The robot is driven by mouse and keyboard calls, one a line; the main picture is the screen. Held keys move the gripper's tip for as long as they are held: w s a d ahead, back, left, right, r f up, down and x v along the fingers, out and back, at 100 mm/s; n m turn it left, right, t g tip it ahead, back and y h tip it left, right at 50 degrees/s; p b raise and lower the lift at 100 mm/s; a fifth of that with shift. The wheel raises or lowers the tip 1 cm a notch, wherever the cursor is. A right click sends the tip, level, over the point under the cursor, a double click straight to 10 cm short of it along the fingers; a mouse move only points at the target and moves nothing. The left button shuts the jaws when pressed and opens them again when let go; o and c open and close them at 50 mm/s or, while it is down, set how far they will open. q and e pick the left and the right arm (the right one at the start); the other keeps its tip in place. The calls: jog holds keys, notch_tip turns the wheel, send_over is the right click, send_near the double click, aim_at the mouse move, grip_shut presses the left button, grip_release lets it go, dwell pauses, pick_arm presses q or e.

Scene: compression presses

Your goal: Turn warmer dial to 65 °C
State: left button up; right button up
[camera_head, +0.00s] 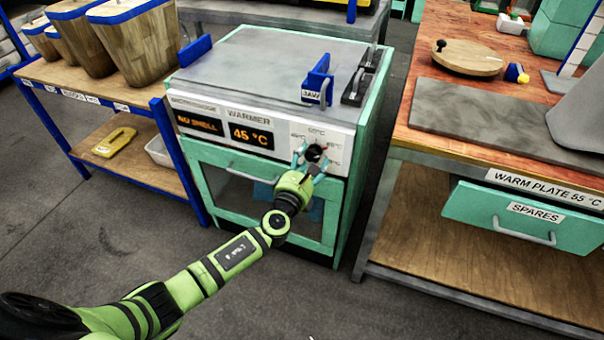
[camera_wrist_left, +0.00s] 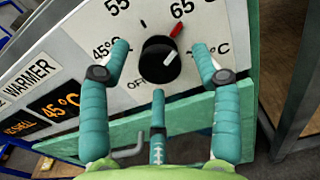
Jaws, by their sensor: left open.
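The warmer (camera_head: 270,80) is a teal and grey cabinet whose lit display (camera_head: 251,135) reads 45 °C. Its black dial (camera_wrist_left: 160,62) sits on the white front panel with 45, 55 and 65 labels around it and OFF at lower left. A red mark shows at the dial's upper right, toward the 65 label (camera_wrist_left: 182,8). The dial also shows in the head view (camera_head: 315,152). My left gripper (camera_wrist_left: 160,55) is open, its teal fingers spread around the dial with gaps visible. The label right of the dial is partly hidden by a finger. My right gripper is not in view.
The warmer's door handle (camera_head: 252,176) lies below the panel. A blue JAW block (camera_head: 318,82) stands on the warmer top. A bench with a grey plate (camera_head: 490,120) and a SPARES drawer (camera_head: 535,215) is at right; a wooden shelf (camera_head: 95,85) is at left.

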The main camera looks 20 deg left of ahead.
pick_arm(q)
jog(key=s, duration=1.1)
jog(key=shift+s+a, duration=0.15)
jog(key=shift+a, duration=0.05)
jog(key=shift+f, duration=0.1)
